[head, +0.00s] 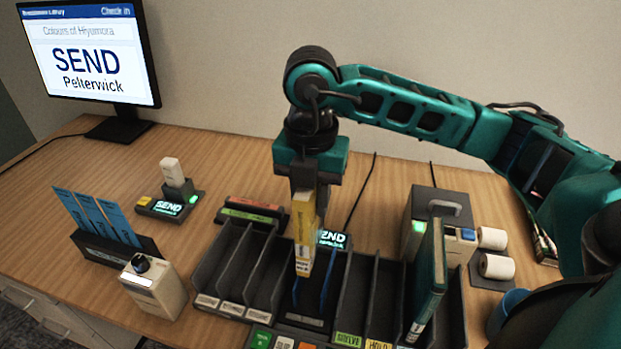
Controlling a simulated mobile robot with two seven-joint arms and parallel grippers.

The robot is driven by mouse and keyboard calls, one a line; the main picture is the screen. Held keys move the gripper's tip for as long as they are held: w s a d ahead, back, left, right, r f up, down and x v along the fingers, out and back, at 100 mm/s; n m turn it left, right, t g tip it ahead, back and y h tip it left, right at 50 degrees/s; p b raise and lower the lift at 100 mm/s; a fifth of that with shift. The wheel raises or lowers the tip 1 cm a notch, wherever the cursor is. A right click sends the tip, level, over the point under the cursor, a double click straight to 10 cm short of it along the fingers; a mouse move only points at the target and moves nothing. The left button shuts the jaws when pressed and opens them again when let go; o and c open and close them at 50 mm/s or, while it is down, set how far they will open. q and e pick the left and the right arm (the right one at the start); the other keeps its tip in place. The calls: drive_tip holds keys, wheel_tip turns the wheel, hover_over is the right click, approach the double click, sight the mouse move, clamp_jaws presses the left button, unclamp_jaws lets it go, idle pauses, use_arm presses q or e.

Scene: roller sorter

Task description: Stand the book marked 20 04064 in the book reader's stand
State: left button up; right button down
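A thin yellow and cream book (303,228) stands upright, spine towards me, near the middle of the dark rack. The marks on its spine are too small to read, so I cannot confirm the number 20 04064. My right gripper (304,190) points down at the book's top edge and appears shut on it. The book's lower end is between dark dividers beside blue upright parts (327,280), which look like a stand. A small display reading SEND (334,239) is partly hidden behind the book. My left gripper is not in view.
A teal book (430,275) stands in the slotted rack (236,265) at right. A monitor (90,55) reads "SEND Pelterwick". Blue cards (97,215), a cream device (155,285), a SEND unit (168,205) and paper rolls (495,265) surround it. The back-left table is mostly clear.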

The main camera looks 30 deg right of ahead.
sight(316, 252)
drive_tip(key=f+b, duration=0.4)
drive_tip(key=f, duration=0.1)
drive_tip(key=f+b, duration=0.2)
drive_tip(key=f, duration=0.1)
drive_tip(key=shift+s+d, duration=0.25)
drive_tip(key=shift+s, duration=0.15)
drive_tip(key=shift+f+b, duration=0.4)
drive_tip(key=shift+f, duration=0.3)
drive_tip(key=shift+f+b, duration=0.15)
drive_tip(key=shift+b, duration=0.2)
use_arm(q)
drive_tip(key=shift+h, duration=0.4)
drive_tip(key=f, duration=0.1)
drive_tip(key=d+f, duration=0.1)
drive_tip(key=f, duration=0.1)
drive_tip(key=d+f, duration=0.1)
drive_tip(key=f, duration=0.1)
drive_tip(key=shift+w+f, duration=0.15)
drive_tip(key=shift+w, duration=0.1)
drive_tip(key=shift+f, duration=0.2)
use_arm(e)
drive_tip(key=shift+f, duration=0.15)
